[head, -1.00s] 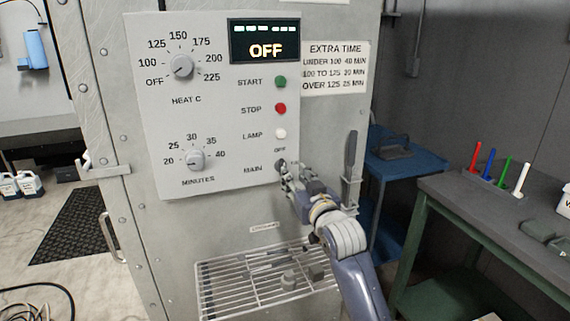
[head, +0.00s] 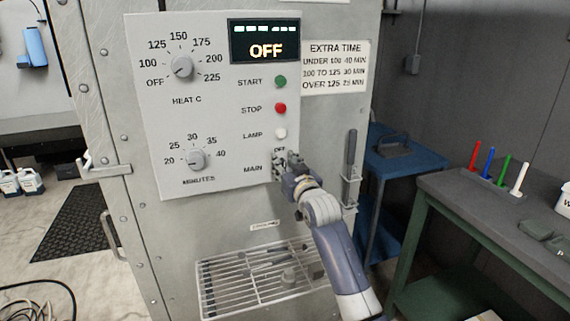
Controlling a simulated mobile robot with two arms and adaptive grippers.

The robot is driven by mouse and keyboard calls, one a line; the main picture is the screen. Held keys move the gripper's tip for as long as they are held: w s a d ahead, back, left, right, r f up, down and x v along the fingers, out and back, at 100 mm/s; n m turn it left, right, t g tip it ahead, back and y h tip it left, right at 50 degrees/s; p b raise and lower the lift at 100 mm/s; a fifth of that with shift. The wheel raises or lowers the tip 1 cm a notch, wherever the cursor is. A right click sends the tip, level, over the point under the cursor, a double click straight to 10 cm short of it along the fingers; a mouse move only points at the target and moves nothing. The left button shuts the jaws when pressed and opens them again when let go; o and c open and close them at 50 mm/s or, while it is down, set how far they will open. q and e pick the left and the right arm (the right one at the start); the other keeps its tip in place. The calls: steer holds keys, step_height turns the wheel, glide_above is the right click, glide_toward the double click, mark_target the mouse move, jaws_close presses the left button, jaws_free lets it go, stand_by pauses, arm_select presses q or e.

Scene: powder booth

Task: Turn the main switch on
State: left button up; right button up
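The control panel (head: 215,120) is on the front of the grey oven cabinet. Its display (head: 265,42) reads OFF. The main switch, beside the MAIN label (head: 253,168) and under the small OFF mark, is hidden behind my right gripper (head: 278,167). The gripper is at the switch, with its fingers against or very close to the panel. I cannot tell whether the fingers are closed on the switch. My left gripper is not in view.
The green start button (head: 280,82), red stop button (head: 280,108) and white lamp (head: 280,133) sit just above the gripper. A dark-handled tool (head: 350,155) hangs to the right. A wire rack (head: 235,285) juts out below.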

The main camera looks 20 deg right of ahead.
jaws_close()
steer(key=m+p, duration=0.2)
steer(key=m, duration=0.1)
steer(key=shift+d+r, duration=0.1)
steer(key=shift+d, duration=0.25)
steer(key=m+p, duration=0.2)
steer(key=m, duration=0.1)
steer(key=d+m, duration=0.1)
steer(key=shift+f+m+p, duration=0.25)
steer(key=shift+m+p, duration=0.15)
steer(key=m+p, duration=0.1)
steer(key=m, duration=0.2)
steer(key=f+m+p, duration=0.1)
steer(key=m, duration=0.2)
steer(key=f+m+p, duration=0.1)
steer(key=m, duration=0.3)
steer(key=shift+d, duration=0.4)
steer(key=shift+f, duration=0.1)
